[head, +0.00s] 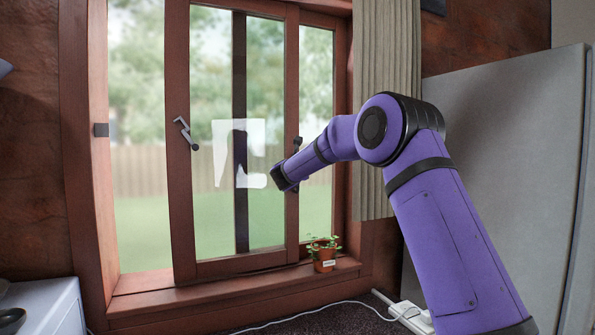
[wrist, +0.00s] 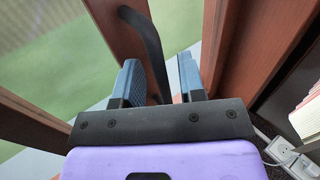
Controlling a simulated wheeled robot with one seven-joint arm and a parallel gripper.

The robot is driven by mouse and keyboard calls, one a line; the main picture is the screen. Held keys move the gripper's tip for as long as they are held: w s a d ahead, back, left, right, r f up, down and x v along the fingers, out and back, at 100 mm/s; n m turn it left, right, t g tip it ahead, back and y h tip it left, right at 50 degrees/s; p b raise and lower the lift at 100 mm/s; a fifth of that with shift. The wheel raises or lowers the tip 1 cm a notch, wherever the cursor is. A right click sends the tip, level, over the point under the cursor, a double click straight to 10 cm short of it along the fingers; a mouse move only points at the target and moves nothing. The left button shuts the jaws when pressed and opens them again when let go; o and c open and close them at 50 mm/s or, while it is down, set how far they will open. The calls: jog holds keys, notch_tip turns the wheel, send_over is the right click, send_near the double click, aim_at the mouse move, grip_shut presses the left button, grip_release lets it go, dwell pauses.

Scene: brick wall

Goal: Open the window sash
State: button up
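The wooden window sash (head: 181,225) stands in a brown frame, with a wide see-through gap between its left stile and the left jamb (head: 98,200). A metal handle (head: 186,133) is on that left stile. A second, dark handle (head: 298,143) is on the right stile, partly hidden by my arm. My gripper (head: 280,178) is close to this right stile. In the wrist view my gripper (wrist: 160,80) is open, and the dark bent handle (wrist: 146,42) reaches down between its fingers, nearer the left one. Contact with the fingers cannot be told.
A small potted plant (head: 324,257) stands on the sill (head: 235,292) below my arm. A curtain (head: 385,90) hangs right of the window, beside a large grey cabinet or fridge (head: 500,130). A white cable and power strip (head: 410,315) lie below. A white unit (head: 45,308) is lower left.

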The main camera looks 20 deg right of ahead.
jog(key=shift+w+d, duration=0.25)
jog(key=shift+w, duration=0.05)
jog(key=shift+c, duration=0.3)
grip_shut()
jog(key=shift+d, duration=0.1)
jog(key=d, duration=1.6)
jog(key=shift+d, duration=0.4)
